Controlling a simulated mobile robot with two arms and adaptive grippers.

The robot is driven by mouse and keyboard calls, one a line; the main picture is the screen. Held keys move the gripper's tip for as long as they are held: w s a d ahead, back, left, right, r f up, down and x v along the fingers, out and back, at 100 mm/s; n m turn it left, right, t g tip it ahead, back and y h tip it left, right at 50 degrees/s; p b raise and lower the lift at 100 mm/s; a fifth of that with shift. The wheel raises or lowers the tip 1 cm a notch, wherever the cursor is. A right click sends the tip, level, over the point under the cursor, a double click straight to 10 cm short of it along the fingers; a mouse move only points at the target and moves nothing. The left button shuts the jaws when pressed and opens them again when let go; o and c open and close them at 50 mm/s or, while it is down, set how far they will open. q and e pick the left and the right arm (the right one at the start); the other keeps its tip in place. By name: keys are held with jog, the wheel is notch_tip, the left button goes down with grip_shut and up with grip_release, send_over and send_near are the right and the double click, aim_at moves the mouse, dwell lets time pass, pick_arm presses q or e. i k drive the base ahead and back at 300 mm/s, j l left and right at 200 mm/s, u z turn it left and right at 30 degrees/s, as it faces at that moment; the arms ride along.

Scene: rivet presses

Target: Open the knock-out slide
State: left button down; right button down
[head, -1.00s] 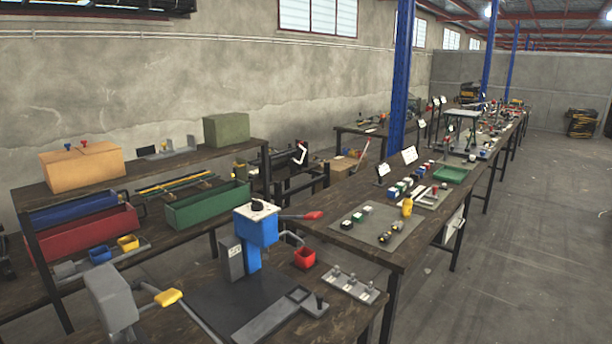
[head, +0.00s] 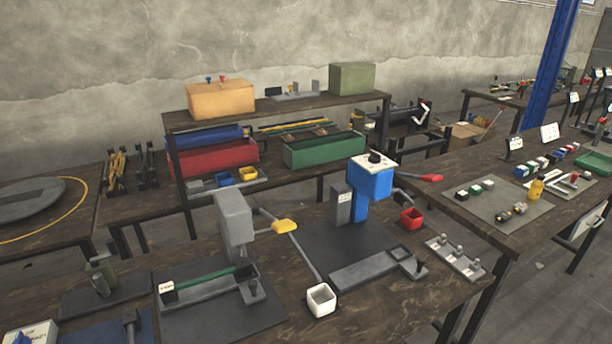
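A blue press (head: 370,180) with a white top and a red-tipped lever stands on a dark plate on the front bench. A grey slide rail (head: 372,271) with a small dark knob at its right end lies at its foot. A grey press (head: 235,222) with a yellow-handled lever stands to the left. Before it is a grey tray-like slide (head: 212,290) with a green bar, a small white label and a knob post. I cannot tell which of the two is the knock-out slide, or whether either is open. Neither of my grippers is in view.
A white cup (head: 321,299) stands between the presses and a red cup (head: 412,218) right of the blue one. A grey strip with several studs (head: 455,256) lies near the bench's right edge. A shelf behind holds boxes. Floor is free at the lower right.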

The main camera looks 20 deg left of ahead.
aim_at(251, 289)
jog(key=u, duration=1.4)
jog(key=i+l+z, duration=0.1)
jog(key=l+z, duration=0.2)
jog(key=l, duration=0.5)
